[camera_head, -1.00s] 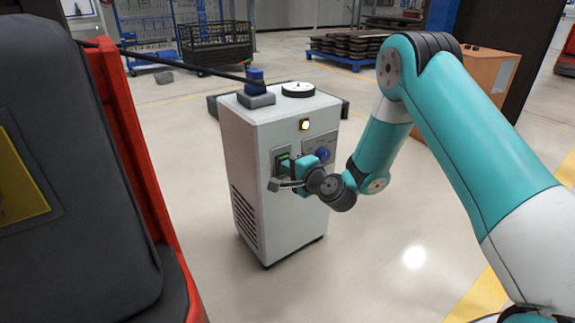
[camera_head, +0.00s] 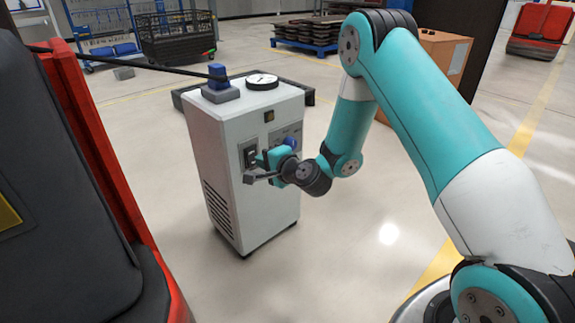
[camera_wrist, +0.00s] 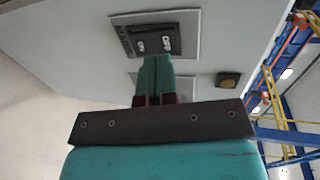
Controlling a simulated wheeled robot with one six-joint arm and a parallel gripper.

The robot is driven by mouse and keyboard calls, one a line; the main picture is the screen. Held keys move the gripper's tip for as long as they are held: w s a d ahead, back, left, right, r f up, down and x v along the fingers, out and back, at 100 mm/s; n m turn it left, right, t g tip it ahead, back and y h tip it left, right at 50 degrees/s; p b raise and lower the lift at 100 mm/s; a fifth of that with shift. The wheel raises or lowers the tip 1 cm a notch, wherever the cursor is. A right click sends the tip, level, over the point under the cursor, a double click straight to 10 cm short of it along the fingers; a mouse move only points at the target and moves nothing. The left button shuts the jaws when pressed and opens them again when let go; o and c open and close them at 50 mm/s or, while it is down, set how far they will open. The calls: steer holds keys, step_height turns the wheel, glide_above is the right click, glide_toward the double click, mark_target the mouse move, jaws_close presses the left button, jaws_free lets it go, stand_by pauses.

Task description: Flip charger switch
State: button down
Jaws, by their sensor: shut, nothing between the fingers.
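The charger (camera_head: 222,185) is a white upright cabinet in the middle of the head view. Its switch (camera_head: 250,154) sits in a dark panel on the front face and shows no green. In the wrist view the switch panel (camera_wrist: 138,40) is dark with pale marks. My gripper (camera_head: 262,160) is at the front face, right by the switch. In the wrist view its shut, empty fingers (camera_wrist: 155,66) point at the panel's lower edge; I cannot tell whether they touch it. The square lamp (camera_head: 269,116) above is dark amber, unlit, also in the wrist view (camera_wrist: 228,80).
A blue knob (camera_head: 291,143) is right of the switch. A blue plug (camera_head: 217,74) with a black cable and a round gauge (camera_head: 262,81) are on the charger's top. A red and black machine (camera_head: 85,150) stands close at left.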

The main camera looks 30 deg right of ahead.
steer(key=r+b+v, duration=0.2)
steer(key=v, duration=0.8)
steer(key=shift+w, duration=0.2)
steer(key=shift+d+r, duration=0.1)
